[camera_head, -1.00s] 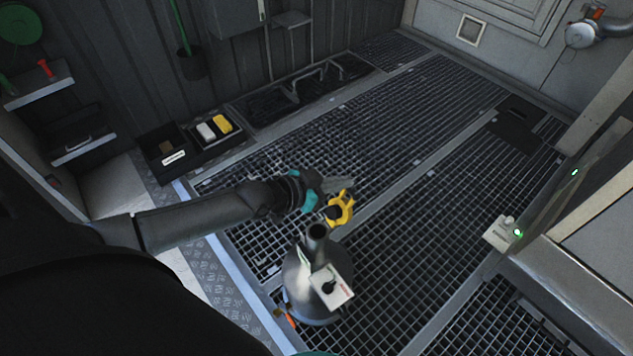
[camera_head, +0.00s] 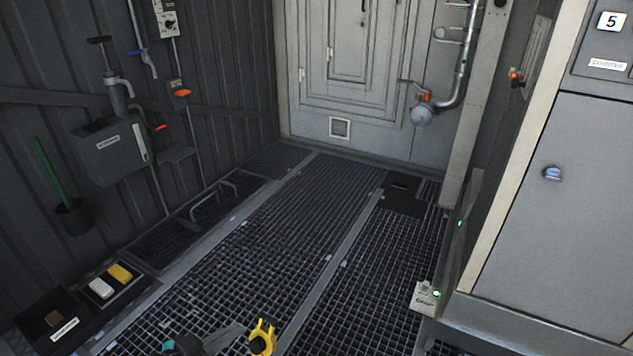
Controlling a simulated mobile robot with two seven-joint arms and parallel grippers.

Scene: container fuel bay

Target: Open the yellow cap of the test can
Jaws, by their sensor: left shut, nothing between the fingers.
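The yellow cap (camera_head: 263,338) shows at the bottom edge of the head view, with its lower part near the frame edge. The test can itself is below the picture and hidden from view now. My left gripper (camera_head: 232,332) is at the bottom edge, just left of the cap. Its grey fingers are shut and empty, pointing toward the cap; I cannot tell whether they touch it. My right gripper is not in view.
Grated floor (camera_head: 290,225) stretches clear to the back door. A tray with a white and a yellow block (camera_head: 120,274) lies at left. A grey wall box (camera_head: 108,150) hangs on the left wall. A grey cabinet (camera_head: 560,220) stands at right.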

